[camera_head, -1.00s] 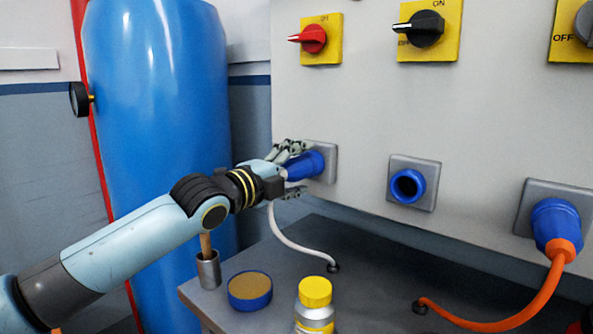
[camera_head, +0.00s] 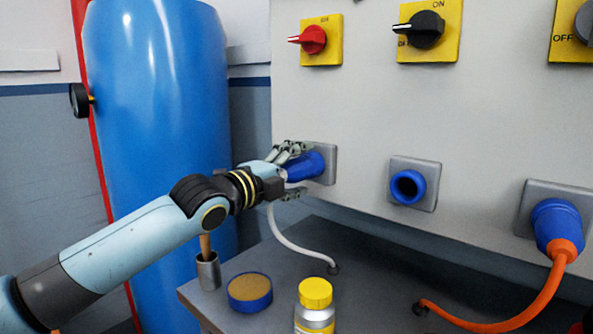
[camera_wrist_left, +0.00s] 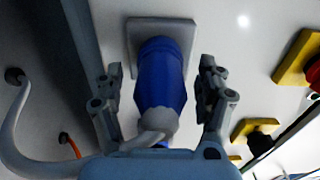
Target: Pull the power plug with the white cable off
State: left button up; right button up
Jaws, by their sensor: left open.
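The blue power plug (camera_head: 304,167) with the white cable (camera_head: 284,237) sits in the left wall socket (camera_head: 326,163). The cable hangs from its back end and runs down to the grey table. My left gripper (camera_head: 291,172) is open around the plug, one finger above it and one below in the head view. In the left wrist view the plug (camera_wrist_left: 161,82) stands between the two fingers (camera_wrist_left: 160,95), with a visible gap on both sides. The white cable (camera_wrist_left: 22,130) curves off to the left there. My right gripper is not in view.
An empty blue socket (camera_head: 407,187) is in the middle. A blue plug with an orange cable (camera_head: 556,224) is at right. Switches sit above. A yellow-capped jar (camera_head: 315,302), a blue round tin (camera_head: 250,291) and a metal cup (camera_head: 208,270) stand on the table (camera_head: 375,285). A blue tank (camera_head: 160,110) stands at left.

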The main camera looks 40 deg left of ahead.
pick_arm(q)
jog(key=shift+c, duration=0.3)
grip_shut()
jog(key=shift+s, duration=0.15)
